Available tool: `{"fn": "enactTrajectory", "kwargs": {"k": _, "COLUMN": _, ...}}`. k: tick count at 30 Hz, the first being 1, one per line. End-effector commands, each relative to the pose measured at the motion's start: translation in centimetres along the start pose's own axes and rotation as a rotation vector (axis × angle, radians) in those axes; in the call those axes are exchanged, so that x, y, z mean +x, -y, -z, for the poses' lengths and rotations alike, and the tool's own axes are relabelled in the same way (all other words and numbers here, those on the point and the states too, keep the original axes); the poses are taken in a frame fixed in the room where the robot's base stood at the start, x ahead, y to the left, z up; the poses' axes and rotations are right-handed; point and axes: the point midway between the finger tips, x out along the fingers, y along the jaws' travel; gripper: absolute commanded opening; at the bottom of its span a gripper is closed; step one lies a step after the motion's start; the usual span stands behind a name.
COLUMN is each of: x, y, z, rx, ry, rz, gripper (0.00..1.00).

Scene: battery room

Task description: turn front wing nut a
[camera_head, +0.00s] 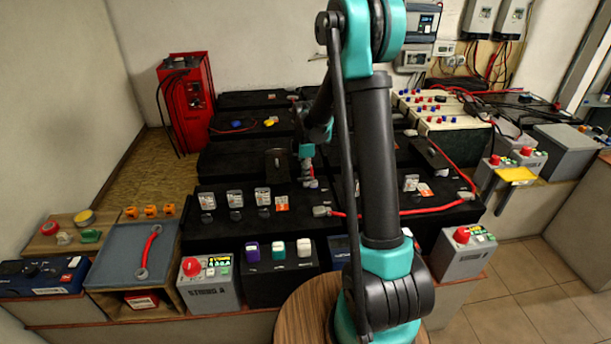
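The front black battery (230,230) lies across the middle. A grey metal clamp (322,211) sits on its top, at the left end of a red cable. It may hold front wing nut a, but no wing shape can be made out at this size. My gripper (308,179) points down over the battery top, a little above and left of the clamp in the picture. The gripper is small and dark here, and its fingers cannot be told apart. Whether it touches anything cannot be told. My arm hides part of the battery to the right.
Several round caps and labels line the front battery. A red cable (405,211) runs along its right part to another metal end (467,196). A black upright piece (278,163) stands left of my gripper. Grey boxes with red buttons (191,267) (461,235) stand in front.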

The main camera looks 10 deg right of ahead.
Motion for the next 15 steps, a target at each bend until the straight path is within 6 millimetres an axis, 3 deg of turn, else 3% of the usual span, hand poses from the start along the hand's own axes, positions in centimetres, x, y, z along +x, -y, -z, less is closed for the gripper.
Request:
{"fn": "enactTrajectory", "kwargs": {"k": 9, "x": -0.3, "y": 0.0, "z": 0.0, "rx": 0.0, "ry": 0.0, "rz": 0.0, "gripper": 0.31}}
{"fn": "enactTrajectory", "kwargs": {"k": 15, "x": -3.0, "y": 0.1, "z": 0.0, "rx": 0.0, "ry": 0.0, "rz": 0.0, "gripper": 0.31}}
